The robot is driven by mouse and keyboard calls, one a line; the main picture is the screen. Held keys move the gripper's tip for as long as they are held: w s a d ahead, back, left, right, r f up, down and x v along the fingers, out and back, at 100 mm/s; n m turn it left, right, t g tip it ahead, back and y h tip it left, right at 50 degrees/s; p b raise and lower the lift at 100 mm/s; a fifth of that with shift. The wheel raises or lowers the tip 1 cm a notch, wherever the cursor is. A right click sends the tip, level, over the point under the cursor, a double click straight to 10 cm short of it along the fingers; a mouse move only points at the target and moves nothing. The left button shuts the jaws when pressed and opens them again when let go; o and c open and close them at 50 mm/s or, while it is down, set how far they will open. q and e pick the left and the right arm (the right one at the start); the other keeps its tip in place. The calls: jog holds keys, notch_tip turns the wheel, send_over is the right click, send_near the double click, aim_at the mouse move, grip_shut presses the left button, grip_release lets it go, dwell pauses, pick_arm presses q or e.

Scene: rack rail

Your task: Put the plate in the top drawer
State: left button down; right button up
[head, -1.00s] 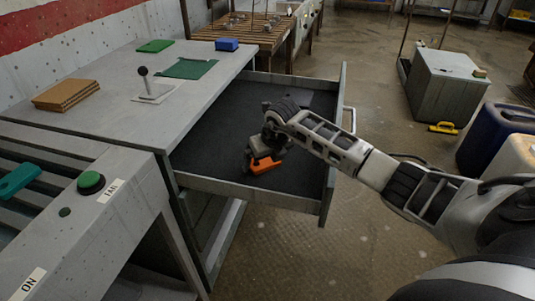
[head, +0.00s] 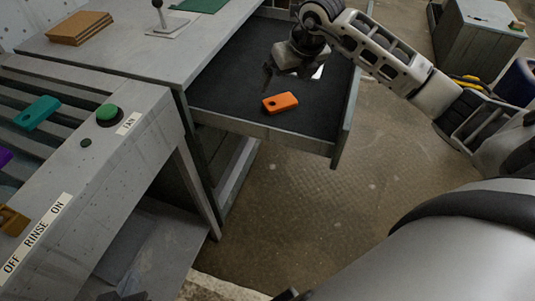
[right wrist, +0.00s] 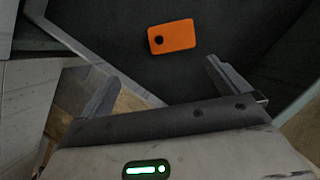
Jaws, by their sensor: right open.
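My left gripper cannot be made out in the head view.
A slatted rack stands at left, with a teal plate (head: 37,113), a purple piece (head: 4,157) and a green button (head: 107,112). The cabinet top bears brown tiles (head: 79,27), a lever (head: 158,12) and a green sheet (head: 200,4).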

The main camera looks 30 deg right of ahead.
jog(key=s+a+f+n+y, duration=0.1)
jog(key=a+f+y, duration=0.15)
jog(key=a, duration=0.25)
jog(key=s+a+f+y, duration=0.1)
jog(key=s+a+y, duration=0.15)
jog(key=a, duration=0.35)
jog(key=s+a+r+m+t+y, duration=0.3)
jog(key=a+m+t+y, duration=0.15)
jog(key=a+m, duration=0.2)
jog(key=s+a+r+m+t+y, duration=0.3)
jog(key=a+r+m+y, duration=0.1)
jog(key=a+m+y, duration=0.25)
jog(key=s+d+f+m+t+h, duration=0.25)
jog(key=f+m+h, duration=0.3)
jog(key=m, duration=0.35)
jog(key=s+d+f+m+t+h, duration=0.1)
jog(key=d+f+m+h, duration=0.2)
jog(key=f+m+h, duration=0.35)
jog(key=s+f+m+g, duration=0.4)
jog(key=s+f+m, duration=0.2)
jog(key=s, duration=0.1)
jog(key=shift+s+a+g+h, duration=0.25)
jog(key=shift+a+g+h, duration=0.05)
jog(key=shift+g+h, duration=0.1)
